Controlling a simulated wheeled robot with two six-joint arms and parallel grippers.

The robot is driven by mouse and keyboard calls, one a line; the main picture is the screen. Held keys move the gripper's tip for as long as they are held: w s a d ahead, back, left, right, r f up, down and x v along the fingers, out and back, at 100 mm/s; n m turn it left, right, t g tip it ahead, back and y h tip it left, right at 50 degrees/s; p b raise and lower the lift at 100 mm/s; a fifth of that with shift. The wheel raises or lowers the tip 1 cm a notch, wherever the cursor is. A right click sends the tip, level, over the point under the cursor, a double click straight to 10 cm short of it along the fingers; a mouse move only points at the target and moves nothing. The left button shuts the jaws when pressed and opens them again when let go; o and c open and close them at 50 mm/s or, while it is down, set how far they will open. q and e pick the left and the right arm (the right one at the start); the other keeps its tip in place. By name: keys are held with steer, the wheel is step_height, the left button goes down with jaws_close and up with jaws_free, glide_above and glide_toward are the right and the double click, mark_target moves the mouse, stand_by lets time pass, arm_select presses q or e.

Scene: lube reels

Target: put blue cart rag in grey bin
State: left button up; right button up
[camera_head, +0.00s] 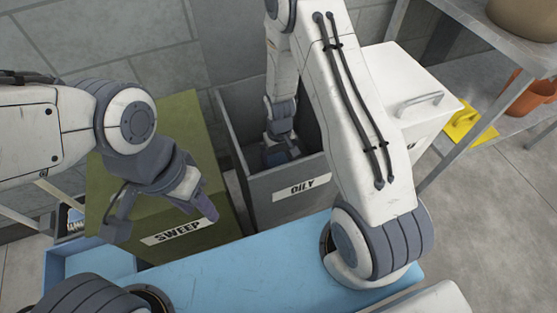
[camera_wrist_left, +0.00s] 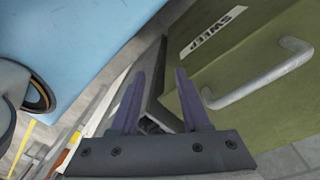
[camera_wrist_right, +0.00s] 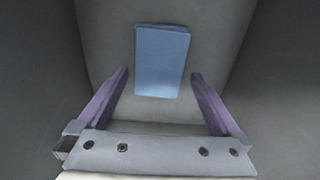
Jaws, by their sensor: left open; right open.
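The grey bin (camera_head: 287,192), labelled OILY, stands open in the middle of the head view. My right arm reaches down into it, and my right gripper (camera_head: 281,150) is inside, below the rim. In the right wrist view the blue rag (camera_wrist_right: 161,60) lies flat and folded on the bin's floor (camera_wrist_right: 105,60), beyond the open fingers of my right gripper (camera_wrist_right: 160,95). The rag is apart from both fingers. My left gripper (camera_head: 160,215) is open and empty beside the green SWEEP bin; its fingers also show in the left wrist view (camera_wrist_left: 160,95).
The green SWEEP bin (camera_head: 115,190) has a closed lid with a handle (camera_wrist_left: 260,80). A white lidded bin (camera_head: 395,80) stands right of the grey bin. The blue cart top (camera_head: 250,265) is in front. A metal shelf (camera_head: 480,30) holds pots at the right.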

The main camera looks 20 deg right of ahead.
step_height(320, 180, up, 10)
steer(key=p, duration=0.2)
stand_by(0.5)
steer(key=s+d+r+t, duration=0.1)
steer(key=s+r, duration=0.3)
steer(key=r, duration=0.3)
steer(key=s+r+t, duration=0.2)
steer(key=s+r, duration=0.2)
steer(key=r, duration=0.3)
steer(key=s+a+r+n+g+y, duration=0.1)
steer(key=s+a+r+n+g, duration=0.35)
steer(key=s+a, duration=0.85)
step_height(320, 180, up, 21)
steer(key=n+t+p, duration=0.1)
steer(key=n+p, duration=0.1)
steer(key=p, duration=1.8)
steer(key=shift+s+a, duration=0.25)
steer(key=shift+s, duration=0.05)
steer(key=shift+f+t, duration=0.1)
steer(key=shift+t, duration=0.15)
